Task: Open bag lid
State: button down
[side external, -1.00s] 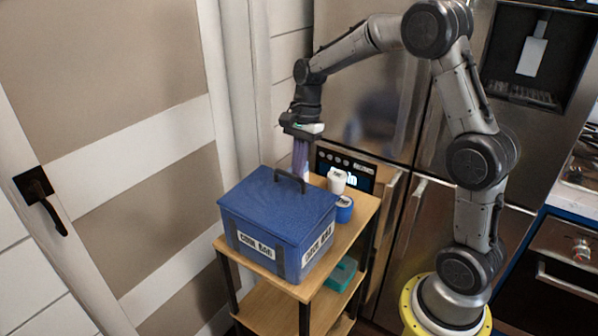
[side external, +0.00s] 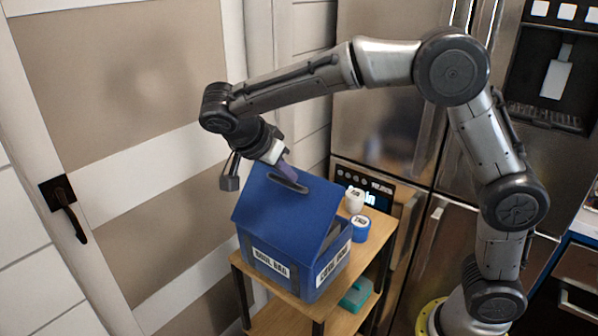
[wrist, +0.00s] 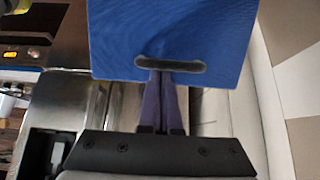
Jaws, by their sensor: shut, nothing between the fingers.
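The blue bag (side external: 270,243) is box-shaped with white labels and stands on a wooden shelf unit. Its lid (side external: 265,200) is raised and tilted, with its outer face toward the side camera and a triangular gap at the right side. A dark handle (side external: 289,181) is on the lid. My gripper (side external: 288,174) is at the handle by the lid's upper part, with its purple fingers together. In the wrist view, the lid (wrist: 170,28) fills the top, and my shut fingers (wrist: 161,78) reach the handle (wrist: 185,66). Whether they touch it is unclear. The bag's inside is mostly hidden.
A white container (side external: 354,199) and a blue round container (side external: 360,230) stand right of the bag on the wooden shelf unit (side external: 377,262). A teal box (side external: 356,295) is on the lower shelf. A door (side external: 150,120) is at left, a steel fridge (side external: 385,100) behind.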

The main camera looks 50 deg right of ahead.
jog(key=a, duration=0.4)
jog(key=shift+a+r, duration=0.1)
jog(key=shift+r, duration=0.1)
dwell(1.1)
